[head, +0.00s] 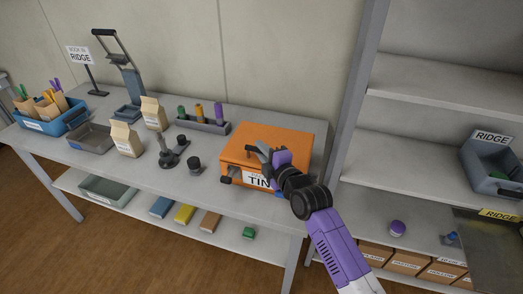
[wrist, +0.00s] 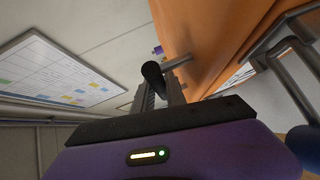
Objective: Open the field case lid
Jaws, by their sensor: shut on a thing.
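The orange field case (head: 285,137) stands on the bench with a white label, partly covered, that reads "TIN". Its lid looks down; my arm covers part of the front and right side. My gripper (head: 262,153) is at the case's upper front edge. In the wrist view my gripper (wrist: 158,92) is shut around a dark lid handle (wrist: 153,74), whose grey bar joins the orange case (wrist: 195,35). A grey bracket-like bar (wrist: 262,62) also shows beside the case there. The exact finger contact is partly hidden.
Left of the case are a dark knob-like piece (head: 194,164), a dark stand (head: 172,155) and a rack of coloured tubes (head: 203,124). A shelf post (head: 352,95) rises close on the right. The wall is behind; a wall chart (wrist: 60,70) shows in the wrist view.

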